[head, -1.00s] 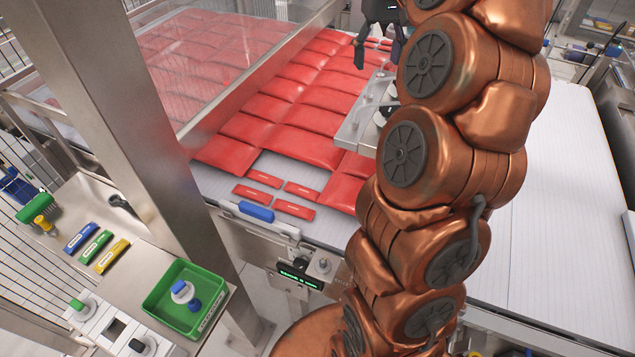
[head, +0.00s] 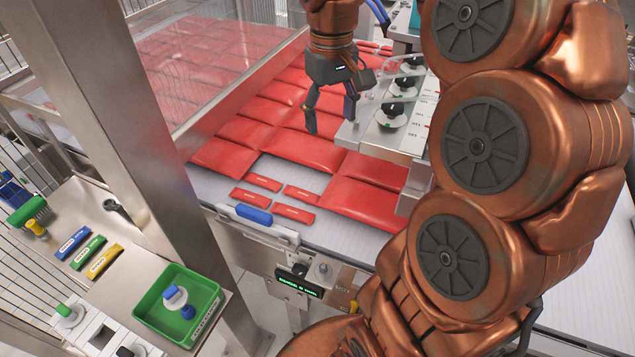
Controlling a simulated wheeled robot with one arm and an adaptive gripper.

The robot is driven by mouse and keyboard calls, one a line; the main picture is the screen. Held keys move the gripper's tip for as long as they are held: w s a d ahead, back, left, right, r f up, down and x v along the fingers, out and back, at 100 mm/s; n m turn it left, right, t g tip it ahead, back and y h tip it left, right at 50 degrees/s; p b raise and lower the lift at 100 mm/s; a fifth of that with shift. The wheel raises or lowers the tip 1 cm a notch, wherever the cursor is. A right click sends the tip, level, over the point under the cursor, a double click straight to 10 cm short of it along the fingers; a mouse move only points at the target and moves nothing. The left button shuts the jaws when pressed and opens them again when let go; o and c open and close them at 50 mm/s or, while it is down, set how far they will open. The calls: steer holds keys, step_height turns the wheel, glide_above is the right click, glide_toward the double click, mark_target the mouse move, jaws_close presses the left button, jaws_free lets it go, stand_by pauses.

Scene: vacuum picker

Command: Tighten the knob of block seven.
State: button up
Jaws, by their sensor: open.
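A grey metal bar (head: 376,141) spans part of the conveyor and carries a row of blocks with black-and-white round knobs. The nearest knob (head: 393,113) and another knob (head: 404,86) behind it show clearly; a further one is partly covered by a clear guard. The block numbers are too small to read, so I cannot tell which is block seven. My gripper (head: 330,122) points down, open and empty, left of the knobs and above the red packs. It appears apart from the bar.
Red packs (head: 305,149) cover the belt, with several small red bars (head: 293,212) at the front. A metal post (head: 135,110) and clear screen stand left. A green tray (head: 180,335) with a blue-and-white knob sits at front left. My arm hides the right side.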

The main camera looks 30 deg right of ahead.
steer(key=s+a+f+b, duration=0.2)
steer(key=s+a+f, duration=0.5)
steer(key=shift+n, duration=0.4)
steer(key=s+a+f, duration=0.2)
steer(key=s+f, duration=0.2)
steer(key=s, duration=0.2)
steer(key=s+a+f+g, duration=0.1)
steer(key=s+a+f, duration=0.1)
steer(key=s+f, duration=0.3)
steer(key=shift+s+a, duration=0.4)
steer(key=shift+s, duration=0.7)
